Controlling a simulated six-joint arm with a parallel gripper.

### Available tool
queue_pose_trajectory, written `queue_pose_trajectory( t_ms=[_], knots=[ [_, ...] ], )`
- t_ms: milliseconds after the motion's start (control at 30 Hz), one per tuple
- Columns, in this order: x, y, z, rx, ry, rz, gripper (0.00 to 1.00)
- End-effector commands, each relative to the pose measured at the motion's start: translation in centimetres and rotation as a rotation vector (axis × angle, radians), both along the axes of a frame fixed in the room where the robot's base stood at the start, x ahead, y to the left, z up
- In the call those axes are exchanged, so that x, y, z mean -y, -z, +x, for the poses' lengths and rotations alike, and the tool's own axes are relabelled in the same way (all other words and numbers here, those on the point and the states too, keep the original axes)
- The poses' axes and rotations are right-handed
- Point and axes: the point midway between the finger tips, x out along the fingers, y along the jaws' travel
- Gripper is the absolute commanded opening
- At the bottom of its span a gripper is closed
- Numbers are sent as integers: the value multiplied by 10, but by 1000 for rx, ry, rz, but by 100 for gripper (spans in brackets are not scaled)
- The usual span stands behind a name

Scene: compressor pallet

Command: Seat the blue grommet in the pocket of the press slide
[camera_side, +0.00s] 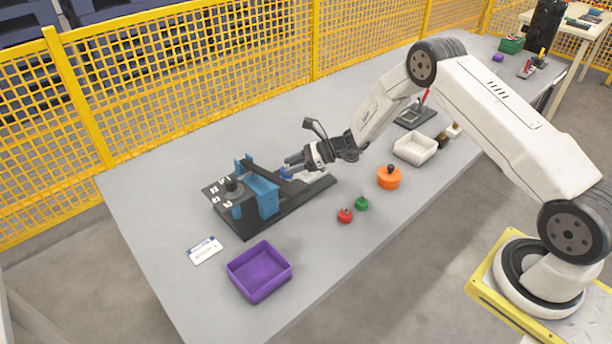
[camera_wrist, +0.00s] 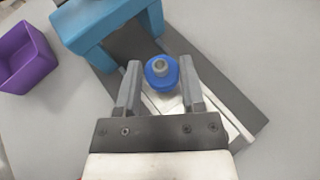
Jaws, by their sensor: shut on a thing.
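The blue grommet (camera_side: 286,173) is at the tips of my gripper (camera_side: 290,164) in the side view. In the wrist view the grommet (camera_wrist: 153,83) is a blue round piece with a grey centre, between the two grey fingers of my gripper (camera_wrist: 160,76), which is shut on it. The press slide (camera_wrist: 221,112) shows as a pale metal strip beneath the grommet and fingers, on the dark base of the blue press (camera_side: 262,192). The pocket is hidden, and I cannot tell whether the grommet touches the slide.
A purple bin (camera_side: 259,273) and a white label card (camera_side: 205,250) lie in front of the press. A red knob piece (camera_side: 345,216), a green one (camera_side: 361,204), an orange pot (camera_side: 389,178) and a white tray (camera_side: 415,149) stand to its right. The table's back left is clear.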

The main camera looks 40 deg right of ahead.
Motion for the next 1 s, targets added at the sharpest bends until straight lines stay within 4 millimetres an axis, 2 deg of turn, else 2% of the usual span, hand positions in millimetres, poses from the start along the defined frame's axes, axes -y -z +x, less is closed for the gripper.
queue_pose_trajectory(
  t_ms=[300,833,867,933,967,1000],
  knots=[
    [0,29,2,-2,0,0,0],
    [0,36,2,-1,0,1,0],
    [0,36,2,-1,0,0,57],
    [0,36,2,-1,0,0,79],
    [0,36,2,-1,0,0,86],
    [0,36,2,-1,0,0,86]
  ],
)
